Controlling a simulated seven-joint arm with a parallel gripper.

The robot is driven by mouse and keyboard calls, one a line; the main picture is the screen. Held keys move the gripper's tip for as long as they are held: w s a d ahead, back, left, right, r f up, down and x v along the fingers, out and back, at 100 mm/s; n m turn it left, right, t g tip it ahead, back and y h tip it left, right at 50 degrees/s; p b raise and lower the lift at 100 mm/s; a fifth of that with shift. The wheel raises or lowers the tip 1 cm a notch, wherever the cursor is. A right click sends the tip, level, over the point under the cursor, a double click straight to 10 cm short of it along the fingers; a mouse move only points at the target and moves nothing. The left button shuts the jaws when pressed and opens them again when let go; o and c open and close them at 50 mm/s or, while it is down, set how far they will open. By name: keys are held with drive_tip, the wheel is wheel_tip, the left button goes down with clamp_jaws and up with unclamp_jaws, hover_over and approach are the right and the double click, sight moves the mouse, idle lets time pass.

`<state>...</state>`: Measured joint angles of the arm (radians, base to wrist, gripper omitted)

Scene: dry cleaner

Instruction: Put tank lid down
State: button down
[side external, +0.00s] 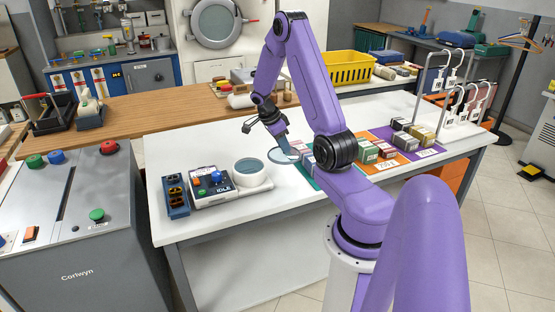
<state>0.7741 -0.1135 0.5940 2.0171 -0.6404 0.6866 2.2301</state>
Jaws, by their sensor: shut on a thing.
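My gripper (286,148) points down over the white table. It is shut on the tank lid (282,157), a flat pale round disc, at the fingertips. A round white tank (254,181) with a grey-blue top sits on the table just left of the lid. In this view the lid is to the right of the tank and apart from it. I cannot tell how high the lid is above the table. My arm hides part of the table to the right of the lid.
A control box marked IDLE (216,191) and a blue holder (175,197) stand left of the tank. Labelled packages (366,150) lie on coloured mats to the right, near white racks (470,105). The white table (205,228) is clear in front.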

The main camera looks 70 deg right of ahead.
sight(278, 148)
drive_tip(key=w+d+f, duration=0.1)
drive_tip(key=f, duration=0.1)
drive_tip(key=w+d+f, duration=0.1)
drive_tip(key=f, duration=0.1)
drive_tip(key=w+d+f, duration=0.1)
drive_tip(key=d, duration=0.1)
drive_tip(key=shift+w+f, duration=0.2)
drive_tip(key=shift+f, duration=0.2)
drive_tip(key=shift+w+d+f, duration=0.1)
drive_tip(key=shift+f, duration=1.6)
drive_tip(key=shift+f, duration=0.2)
drive_tip(key=c, duration=1)
unclamp_jaws()
drive_tip(key=shift+r, duration=0.1)
